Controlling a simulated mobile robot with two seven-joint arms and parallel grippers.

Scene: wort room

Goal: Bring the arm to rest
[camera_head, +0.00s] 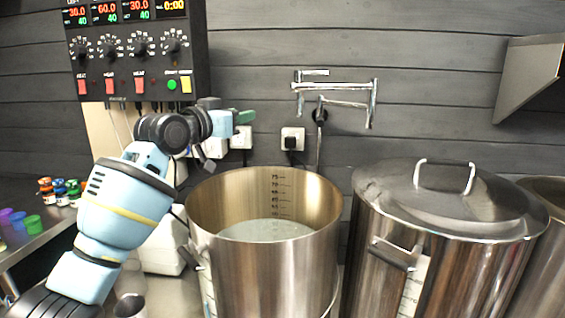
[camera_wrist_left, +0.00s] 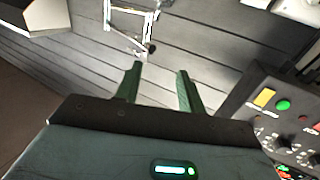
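My left arm (camera_head: 125,205) comes in from the left in the head view, raised in front of the control panel (camera_head: 140,50). My left gripper (camera_head: 246,117) points right, above the open pot, near the wall sockets. In the left wrist view its two green fingers (camera_wrist_left: 159,68) stand apart with nothing between them. The wall and the pot-filler tap lie beyond them. My right gripper is in neither view.
An open steel pot (camera_head: 212,245) with liquid stands below my gripper. A lidded pot (camera_head: 450,245) stands to its right. A folding tap (camera_head: 335,87) is on the wall. Small coloured jars (camera_head: 62,190) sit on the left counter.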

